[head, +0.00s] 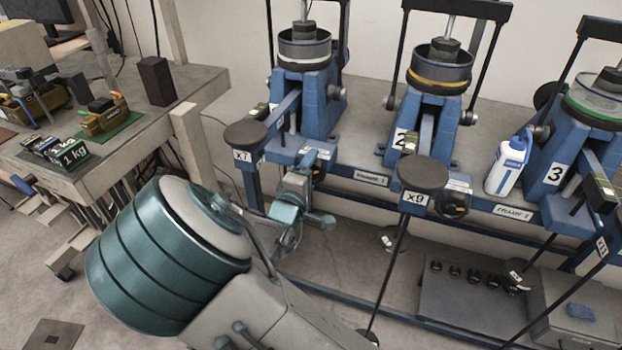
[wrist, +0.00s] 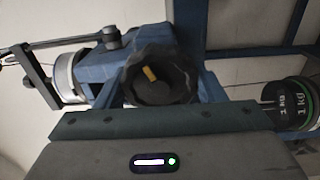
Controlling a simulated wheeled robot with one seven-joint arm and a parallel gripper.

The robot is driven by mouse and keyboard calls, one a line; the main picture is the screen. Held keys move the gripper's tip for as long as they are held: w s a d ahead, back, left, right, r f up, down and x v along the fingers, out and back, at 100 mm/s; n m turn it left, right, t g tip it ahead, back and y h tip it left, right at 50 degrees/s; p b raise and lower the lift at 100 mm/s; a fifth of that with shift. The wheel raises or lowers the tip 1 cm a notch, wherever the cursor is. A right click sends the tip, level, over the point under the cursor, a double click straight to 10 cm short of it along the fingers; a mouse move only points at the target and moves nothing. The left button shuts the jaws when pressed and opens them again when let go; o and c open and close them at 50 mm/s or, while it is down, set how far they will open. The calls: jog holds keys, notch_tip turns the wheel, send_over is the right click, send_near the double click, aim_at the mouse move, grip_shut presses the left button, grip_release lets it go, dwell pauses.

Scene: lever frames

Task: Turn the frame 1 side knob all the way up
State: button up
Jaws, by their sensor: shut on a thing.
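Frame 1 (head: 308,95) is the leftmost blue lever frame in the head view, with a grey-banded cup on top. Its side knob (wrist: 160,76) fills the middle of the wrist view as a black lobed knob with a short yellow mark, tilted a little left of upright in that picture. My gripper (head: 314,188) is at the front of frame 1, shut on the side knob. In the head view my gripper largely covers this knob. In the wrist view the teal edge of my gripper covers the knob's lower side, and the fingertips cannot be made out.
Frame 2 (head: 440,95) and frame 3 (head: 590,110) stand to the right, with long levers and round pads in front. A white-and-blue bottle (head: 508,165) stands between them. A side table (head: 120,160) is at left. Black 1 kg weights (wrist: 292,104) show at right in the wrist view.

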jog(key=shift+d+r+m, duration=0.1)
jog(key=shift+m, duration=1)
jog(key=o, duration=1.3)
jog(key=shift+s+a+p, duration=0.3)
jog(key=shift+s+p, duration=0.1)
jog(key=shift+p, duration=0.2)
jog(key=shift+p+v, duration=1.5)
jog(key=shift+v, duration=1.05)
